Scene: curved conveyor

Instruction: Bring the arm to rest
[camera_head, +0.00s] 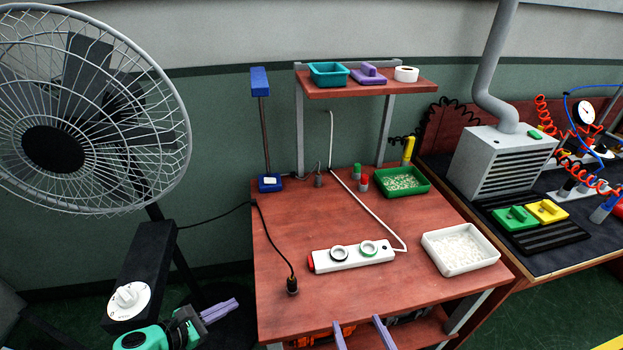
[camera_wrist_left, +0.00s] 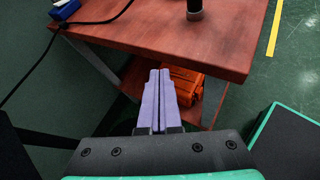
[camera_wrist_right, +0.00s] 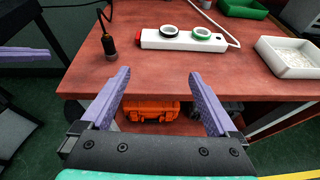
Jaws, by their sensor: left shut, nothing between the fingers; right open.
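My left gripper (camera_head: 219,311) is at the lower left of the head view, left of the wooden table and beside the fan's control box. Its purple fingers are shut with nothing between them, as the left wrist view also shows (camera_wrist_left: 156,100). My right gripper (camera_head: 361,335) is at the bottom middle of the head view, at the table's front edge. In the right wrist view its purple fingers (camera_wrist_right: 160,95) are wide apart and empty. Part of the left gripper (camera_wrist_right: 27,54) shows at the left of the right wrist view. The arms are mostly out of view.
The table (camera_head: 310,295) bears a white power strip (camera_head: 352,257) with two rings, a black plug (camera_head: 292,287), a white tray (camera_head: 492,240) and a green tray (camera_head: 428,187). A large fan (camera_head: 120,60) stands at left. An orange case (camera_wrist_right: 150,109) sits below the tabletop.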

